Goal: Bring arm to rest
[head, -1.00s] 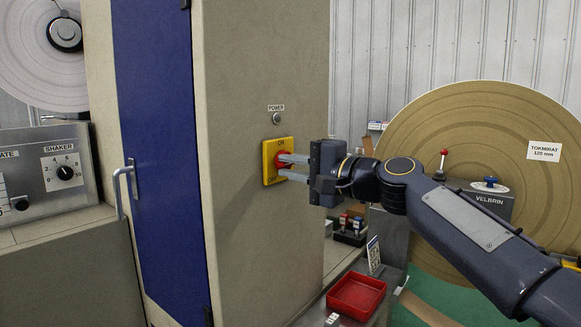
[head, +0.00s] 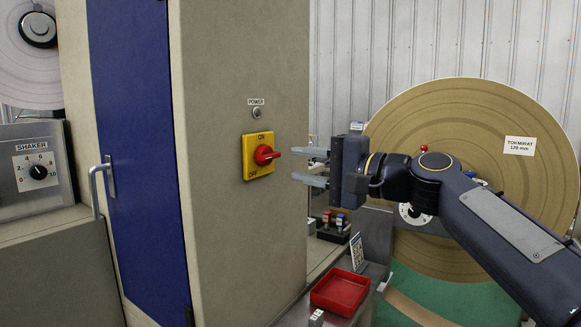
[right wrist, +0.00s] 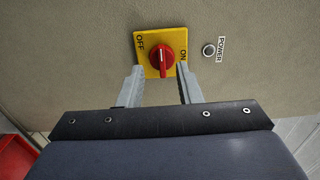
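My right gripper (head: 310,167) is open and empty, just to the right of the red rotary switch (head: 266,155) on its yellow plate (head: 250,170). A gap shows between the fingertips and the red handle in the head view. In the right wrist view the two fingers (right wrist: 160,88) stand apart below the red switch (right wrist: 163,60). The plate reads ON and OFF. In the head view the handle points sideways to the right, between the two words. My left gripper is not in view.
The beige cabinet (head: 225,80) with a blue door (head: 140,180) and handle stands at the left. A red tray (head: 340,292) lies low in front. A large brown roll (head: 470,130) stands behind my right arm. A POWER lamp (head: 257,113) sits above the switch.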

